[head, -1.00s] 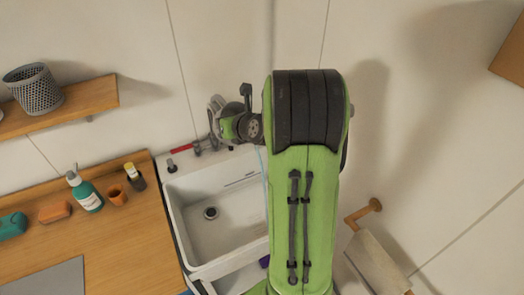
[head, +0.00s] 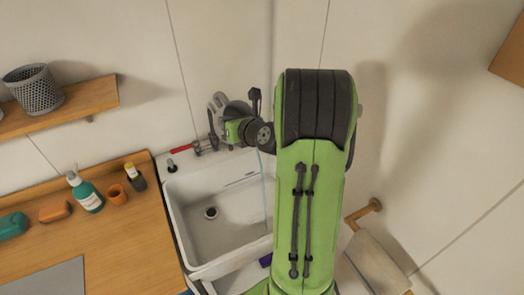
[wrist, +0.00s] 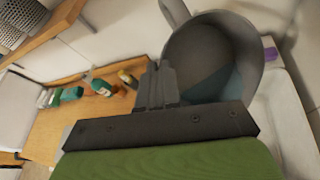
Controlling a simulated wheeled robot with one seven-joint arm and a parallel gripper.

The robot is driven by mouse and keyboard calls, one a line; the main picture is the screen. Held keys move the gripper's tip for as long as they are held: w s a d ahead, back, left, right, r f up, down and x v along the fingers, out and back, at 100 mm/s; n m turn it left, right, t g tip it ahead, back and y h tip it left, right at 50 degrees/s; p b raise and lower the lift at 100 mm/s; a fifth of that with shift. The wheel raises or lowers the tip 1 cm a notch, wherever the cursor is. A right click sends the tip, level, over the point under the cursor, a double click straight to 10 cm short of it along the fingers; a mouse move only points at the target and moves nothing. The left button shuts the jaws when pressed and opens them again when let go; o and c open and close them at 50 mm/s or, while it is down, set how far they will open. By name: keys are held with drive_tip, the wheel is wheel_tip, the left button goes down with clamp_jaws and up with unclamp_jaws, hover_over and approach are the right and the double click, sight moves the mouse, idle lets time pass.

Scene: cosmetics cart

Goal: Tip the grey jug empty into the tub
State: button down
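The grey jug (head: 218,108) is held tilted above the back of the white tub (head: 225,235). In the wrist view I look into the jug's round mouth (wrist: 200,50), with bluish liquid (wrist: 215,85) inside. A thin pale-blue stream (head: 264,190) drops in front of the tub's right part; its landing spot is not clear. My gripper (wrist: 158,75) is shut on the jug; the exact grip is partly hidden. My green arm hides the tub's right side in the head view.
A wooden counter (head: 120,240) at left holds a teal pump bottle (head: 87,193), orange cup (head: 117,194), dark bottle (head: 136,178) and soaps. A shelf (head: 80,103) with a mesh basket (head: 34,90) is above. A paper roll (head: 372,260) hangs at right.

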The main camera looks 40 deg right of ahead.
drive_tip(key=shift+s+d+r+t, duration=0.15)
drive_tip(key=shift+s+r+t, duration=0.15)
drive_tip(key=shift+s+t, duration=0.35)
idle(0.4)
drive_tip(key=shift+s+d+t+b, duration=0.2)
drive_tip(key=shift+t+b, duration=0.25)
drive_tip(key=shift+b, duration=0.6)
drive_tip(key=shift+s+b, duration=0.15)
drive_tip(key=shift+b, duration=0.45)
